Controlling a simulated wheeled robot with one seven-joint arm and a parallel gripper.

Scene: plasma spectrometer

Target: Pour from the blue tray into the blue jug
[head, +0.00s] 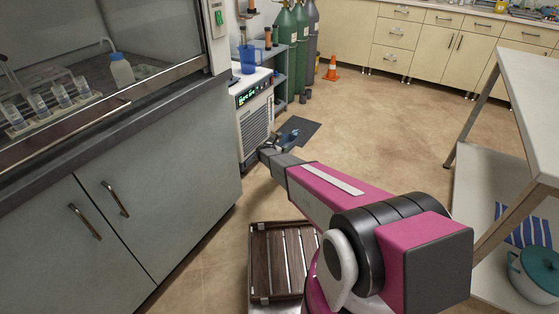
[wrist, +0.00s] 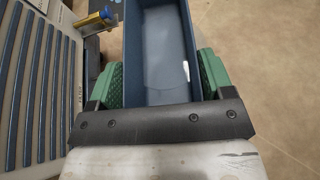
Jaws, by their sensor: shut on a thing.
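The blue jug (head: 248,60) stands upright on top of the white instrument with the green display. My gripper (wrist: 160,78) has its green fingers on both outer sides of the blue tray (wrist: 133,50), shut on it. The tray looks like a long trough, and its interior shows a paler blue-grey surface; I cannot tell whether that is liquid. In the head view the tray (head: 288,138) is small and partly hidden by my arm, in front of the instrument and well below the jug. The jug does not show in the wrist view.
The white instrument (head: 255,115) is close on the left of my gripper; its slatted front (wrist: 40,80) fills the wrist view's left side. Gas cylinders (head: 290,40) and an orange cone (head: 332,68) stand behind. A grey cabinet (head: 150,200) lines the left.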

